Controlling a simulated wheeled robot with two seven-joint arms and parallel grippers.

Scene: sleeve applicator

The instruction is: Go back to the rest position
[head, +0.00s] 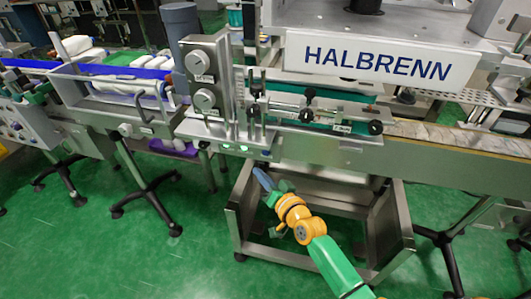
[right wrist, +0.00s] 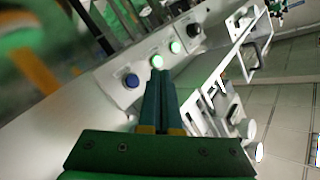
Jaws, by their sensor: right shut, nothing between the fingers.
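My right gripper (head: 260,174) is in front of the sleeve applicator machine, below its control panel (head: 225,135). Its orange and green arm comes in from the lower right. In the right wrist view the gripper's two dark green fingers (right wrist: 160,78) lie together, shut, with nothing held. In that view the fingertips overlap the panel near a blue button (right wrist: 132,81) and a pale lit button (right wrist: 157,61). Whether they touch the panel cannot be told. My left gripper is not in view.
The panel also has a green lit button (right wrist: 175,47) and a black knob (right wrist: 193,30). A steel frame (head: 238,225) stands below the machine, around the arm. A conveyor (head: 450,147) runs right. Black stand legs (head: 150,200) rise from the green floor (head: 90,250), open at left.

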